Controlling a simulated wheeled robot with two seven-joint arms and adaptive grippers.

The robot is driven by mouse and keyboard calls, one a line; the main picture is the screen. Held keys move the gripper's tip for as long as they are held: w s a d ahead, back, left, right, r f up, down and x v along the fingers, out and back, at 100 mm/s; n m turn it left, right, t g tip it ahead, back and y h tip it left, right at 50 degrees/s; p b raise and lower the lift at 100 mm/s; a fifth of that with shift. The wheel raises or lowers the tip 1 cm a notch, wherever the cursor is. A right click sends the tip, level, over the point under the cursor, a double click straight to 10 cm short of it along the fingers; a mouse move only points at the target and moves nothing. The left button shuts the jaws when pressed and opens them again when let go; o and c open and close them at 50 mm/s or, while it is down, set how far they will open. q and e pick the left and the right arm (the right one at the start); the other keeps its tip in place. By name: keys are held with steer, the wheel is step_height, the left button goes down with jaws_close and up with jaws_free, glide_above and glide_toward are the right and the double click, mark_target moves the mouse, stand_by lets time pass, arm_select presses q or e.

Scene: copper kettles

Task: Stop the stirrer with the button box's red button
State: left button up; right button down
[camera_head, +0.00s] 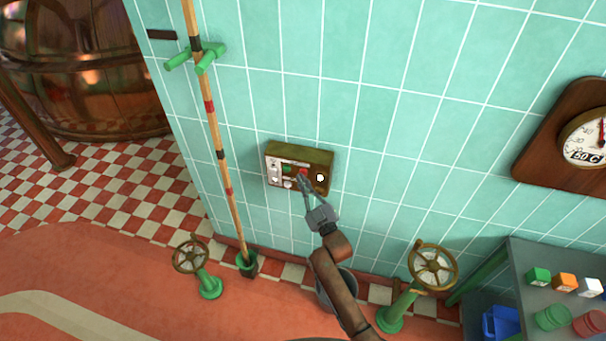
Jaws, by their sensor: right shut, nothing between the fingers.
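The button box (300,154) is mounted on the tiled wall near the middle of the head view. Its face shows a green button (287,169), a red button (303,172) and a white round spot (320,178) at its right. My right gripper (302,180) is shut and empty, with its fingertips at the red button's lower edge. I cannot tell whether the tips touch or press it. The fingers cover part of the box's face. My left gripper is not in view. The stirrer is not seen; a copper kettle (85,70) stands at the far left.
A striped pole (213,130) leans left of the box in green holders. Two handwheel valves (190,257) (432,266) stand below on the floor, with a bucket (337,290) behind my arm. A shelf (540,258) with coloured blocks is at right, under a dial (590,140).

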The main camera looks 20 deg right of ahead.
steer(key=shift+w+d, duration=0.25)
steer(key=shift+w, duration=0.15)
stand_by(0.4)
stand_by(0.4)
steer(key=shift+s+a+p, duration=0.4)
steer(key=shift+s+a, duration=0.1)
steer(key=shift+s, duration=0.25)
steer(key=s+a, duration=0.1)
steer(key=s+a+p, duration=0.1)
steer(key=s+p, duration=0.1)
steer(key=s, duration=0.1)
steer(key=shift+s+a, duration=0.1)
steer(key=shift+a, duration=0.3)
stand_by(0.5)
